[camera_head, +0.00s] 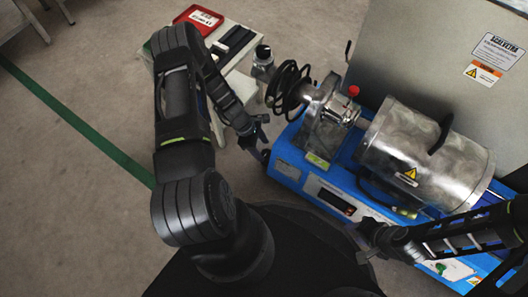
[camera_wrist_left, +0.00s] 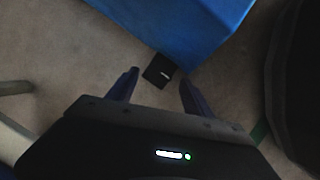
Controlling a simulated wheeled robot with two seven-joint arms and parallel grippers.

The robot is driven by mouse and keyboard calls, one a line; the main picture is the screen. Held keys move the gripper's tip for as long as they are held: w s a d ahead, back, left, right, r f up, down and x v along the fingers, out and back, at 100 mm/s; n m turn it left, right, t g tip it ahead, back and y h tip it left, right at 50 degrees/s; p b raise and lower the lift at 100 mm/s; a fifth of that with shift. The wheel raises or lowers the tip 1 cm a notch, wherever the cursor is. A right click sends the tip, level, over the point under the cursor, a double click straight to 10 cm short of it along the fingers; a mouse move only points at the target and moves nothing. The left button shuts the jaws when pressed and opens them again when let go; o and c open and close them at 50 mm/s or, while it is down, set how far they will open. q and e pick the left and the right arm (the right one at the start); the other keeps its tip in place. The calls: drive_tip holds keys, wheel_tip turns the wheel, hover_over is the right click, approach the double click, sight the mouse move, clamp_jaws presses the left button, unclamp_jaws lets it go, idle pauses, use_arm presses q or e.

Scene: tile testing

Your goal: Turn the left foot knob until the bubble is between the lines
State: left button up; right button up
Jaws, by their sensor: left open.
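The blue machine base (camera_head: 287,157) stands on the floor in the head view, and its corner (camera_wrist_left: 185,30) fills the top of the left wrist view. A small black foot knob (camera_wrist_left: 159,72) shows under that corner. My left gripper (camera_wrist_left: 159,80) is open, its fingers on either side of the knob in that picture; I cannot tell whether they touch it. In the head view my left gripper (camera_head: 256,144) is at the base's left end, and the knob is not clear there. A small yellow-green patch (camera_head: 317,160) sits on the base; no bubble or lines are readable. My right gripper (camera_head: 362,240) is near the base's front edge; its opening is unclear.
A grey cabinet (camera_head: 420,60) is behind. A small table (camera_head: 243,85) with a red tray (camera_head: 200,19) is at the back. The floor at left is open.

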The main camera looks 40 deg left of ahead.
sight(267, 155)
use_arm(q)
drive_tip(key=shift+b+x, duration=0.3)
drive_tip(key=shift+x, duration=1)
